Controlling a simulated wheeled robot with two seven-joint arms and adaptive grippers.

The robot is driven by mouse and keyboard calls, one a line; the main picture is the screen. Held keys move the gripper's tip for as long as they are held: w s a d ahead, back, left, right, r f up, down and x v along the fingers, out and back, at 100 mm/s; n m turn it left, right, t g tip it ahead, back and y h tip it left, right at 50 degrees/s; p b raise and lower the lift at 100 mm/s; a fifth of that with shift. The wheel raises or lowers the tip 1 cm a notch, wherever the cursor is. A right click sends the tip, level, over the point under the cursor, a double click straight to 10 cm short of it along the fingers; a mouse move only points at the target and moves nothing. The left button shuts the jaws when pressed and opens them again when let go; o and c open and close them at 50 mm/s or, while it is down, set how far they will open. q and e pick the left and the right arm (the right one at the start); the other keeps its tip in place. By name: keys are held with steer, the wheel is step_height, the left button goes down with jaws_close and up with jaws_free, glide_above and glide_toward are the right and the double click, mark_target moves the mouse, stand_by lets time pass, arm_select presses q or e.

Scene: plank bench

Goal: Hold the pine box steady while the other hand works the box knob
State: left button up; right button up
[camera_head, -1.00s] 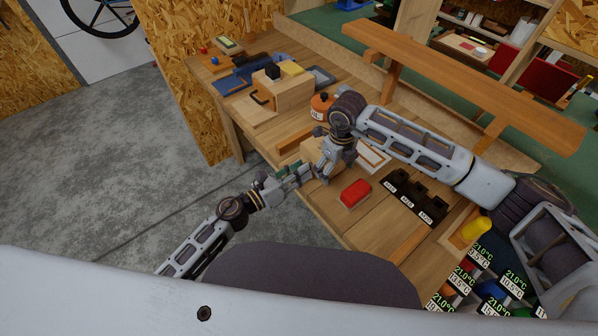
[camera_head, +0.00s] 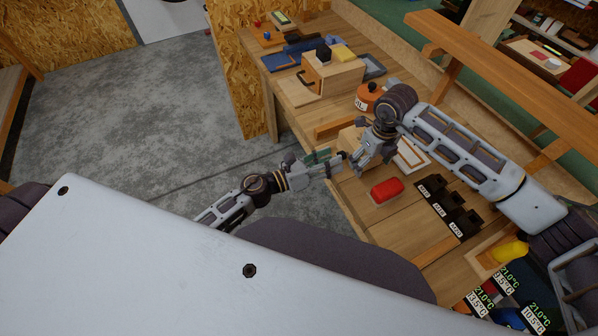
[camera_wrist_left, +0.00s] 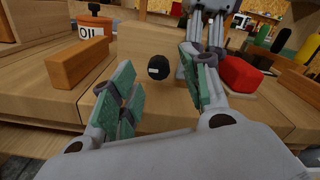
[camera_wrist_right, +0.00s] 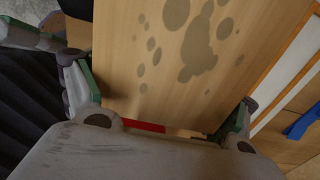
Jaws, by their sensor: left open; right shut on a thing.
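The pine box (camera_head: 351,136) stands on the plank bench near its front edge, partly hidden behind my right gripper. My right gripper (camera_head: 362,160) is shut on it; in the right wrist view the box's pale, dark-blotched face (camera_wrist_right: 190,60) lies between the two fingers. The black box knob (camera_wrist_left: 163,68), with a small white label, faces my left gripper. My left gripper (camera_head: 334,162) is open in front of the box. In the left wrist view its green-padded fingers stand either side of the knob, with visible gaps; I cannot tell whether the tips reach it.
A red block (camera_head: 386,190) lies right of the box. Black labelled bins (camera_head: 449,206) stand further right. An orange oil can (camera_head: 369,97) and a wooden block (camera_wrist_left: 81,63) are behind and left. A wooden drawer box (camera_head: 334,76) stands at the back.

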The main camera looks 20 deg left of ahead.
arm_select(q)
steer(key=v, duration=1)
arm_select(e)
steer(key=shift+s+d+f, duration=0.2)
steer(key=shift+s+f, duration=0.05)
steer(key=shift+f, duration=0.3)
arm_select(q)
steer(key=shift+s+r, duration=0.1)
steer(key=shift+r, duration=0.05)
arm_select(e)
steer(key=o, duration=1)
steer(key=shift+o, duration=0.2)
steer(key=shift+w, duration=0.15)
steer(key=shift+r, duration=0.25)
steer(key=shift+w+a+r, duration=0.1)
steer(key=shift+r, duration=0.3)
step_height(320, 180, up, 11)
arm_select(q)
steer(key=shift+a, duration=0.1)
